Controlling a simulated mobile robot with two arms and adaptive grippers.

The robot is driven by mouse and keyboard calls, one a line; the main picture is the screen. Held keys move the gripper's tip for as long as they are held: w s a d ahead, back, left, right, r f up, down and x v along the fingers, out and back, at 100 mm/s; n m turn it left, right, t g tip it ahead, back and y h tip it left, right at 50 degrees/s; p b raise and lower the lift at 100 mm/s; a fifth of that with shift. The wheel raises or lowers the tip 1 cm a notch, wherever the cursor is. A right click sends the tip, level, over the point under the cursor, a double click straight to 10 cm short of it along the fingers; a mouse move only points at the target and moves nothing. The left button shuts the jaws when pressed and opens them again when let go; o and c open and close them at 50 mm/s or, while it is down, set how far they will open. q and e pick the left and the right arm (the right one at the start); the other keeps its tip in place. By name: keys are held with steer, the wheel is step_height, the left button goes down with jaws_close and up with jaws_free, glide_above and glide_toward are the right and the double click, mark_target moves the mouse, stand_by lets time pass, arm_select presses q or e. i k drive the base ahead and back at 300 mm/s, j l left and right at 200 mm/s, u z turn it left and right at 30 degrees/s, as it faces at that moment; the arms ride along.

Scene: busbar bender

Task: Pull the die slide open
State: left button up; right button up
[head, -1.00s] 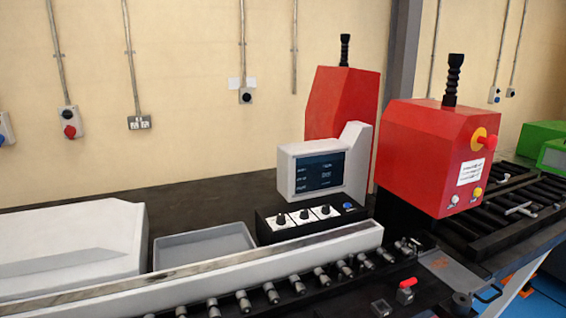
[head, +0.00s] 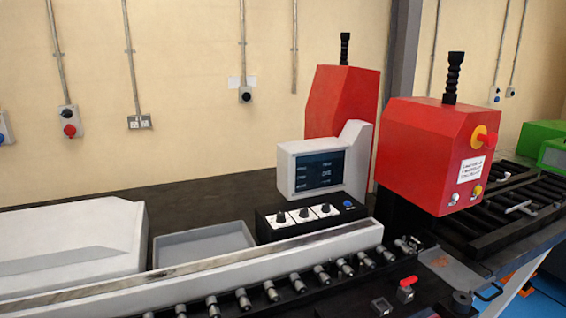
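A grey flat plate (head: 447,267) with an orange-brown patch lies at the front right of the machine, below the right red housing. It looks like the die slide, though I cannot be sure. A dark loop handle (head: 490,291) sits at its near right end. A small red lever (head: 408,282) stands on a metal block just left of the plate. I cannot tell how far out the slide is. Neither of my grippers is in view.
Two red housings (head: 425,150) stand on the dark bench. A long pale rail (head: 250,258) with a row of metal rollers runs along the front. A grey tray (head: 203,245) lies behind it.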

mark_target(459, 277)
steer(key=z, duration=1.35)
